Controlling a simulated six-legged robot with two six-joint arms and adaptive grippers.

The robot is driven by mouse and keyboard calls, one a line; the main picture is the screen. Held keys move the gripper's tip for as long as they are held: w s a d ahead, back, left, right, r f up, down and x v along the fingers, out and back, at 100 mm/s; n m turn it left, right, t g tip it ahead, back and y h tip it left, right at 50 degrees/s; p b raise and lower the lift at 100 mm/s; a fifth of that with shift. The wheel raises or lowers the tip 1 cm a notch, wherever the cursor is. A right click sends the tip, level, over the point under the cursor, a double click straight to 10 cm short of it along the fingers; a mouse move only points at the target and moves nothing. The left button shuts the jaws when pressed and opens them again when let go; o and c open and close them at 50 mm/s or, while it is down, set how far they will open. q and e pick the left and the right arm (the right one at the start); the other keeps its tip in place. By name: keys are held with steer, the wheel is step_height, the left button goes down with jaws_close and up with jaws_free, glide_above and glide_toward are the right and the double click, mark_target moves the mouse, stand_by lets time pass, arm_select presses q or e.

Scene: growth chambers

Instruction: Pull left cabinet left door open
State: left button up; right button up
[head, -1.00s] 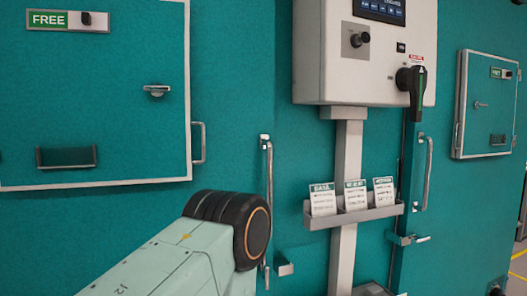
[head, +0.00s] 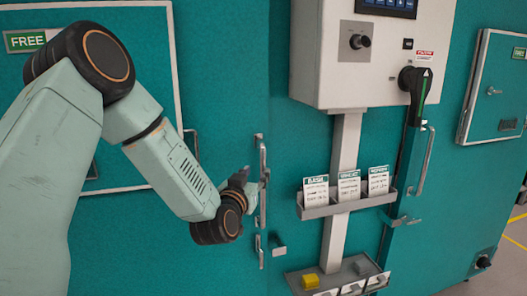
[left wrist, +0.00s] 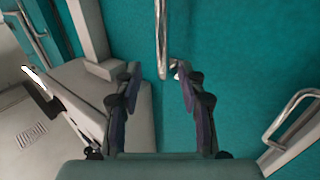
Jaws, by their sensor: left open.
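The teal left door (head: 225,100) fills the left side of the head view and looks closed. Its long vertical bar handle (head: 262,190) is near the door's right edge. My left gripper (head: 250,180) is at the handle's left side, partly hidden by its own wrist. In the left wrist view, the two fingers (left wrist: 157,76) are open, with the handle bar (left wrist: 162,38) lined up between them. Its near end lies about level with the fingertips. I cannot tell whether the fingers touch it. My right gripper is not in view.
A white control box (head: 365,60) on a grey post (head: 342,200) stands right of the handle, with a card rack (head: 345,205) below it. A black lever (head: 416,90) and another bar handle (head: 425,160) are farther right. A small hatch handle (left wrist: 295,115) shows in the left wrist view.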

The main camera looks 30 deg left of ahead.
mark_target(262, 164)
arm_select(q)
steer(key=x, duration=0.5)
steer(key=shift+w+a+f, duration=0.15)
steer(key=shift+w+a, duration=0.05)
steer(key=shift+w, duration=0.7)
steer(key=shift+w+a+f, duration=0.2)
steer(key=shift+w+a, duration=0.35)
steer(key=shift+w, duration=0.3)
steer(key=shift+s+d+r, duration=0.2)
steer(key=shift+d+r, duration=0.05)
steer(key=shift+c, duration=0.2)
steer(key=shift+s, duration=0.1)
steer(key=shift+c, duration=0.7)
steer(key=shift+a+f, duration=0.15)
steer(key=shift+a, duration=0.05)
steer(key=c, duration=0.4)
steer(key=shift+d, duration=0.15)
jaws_close()
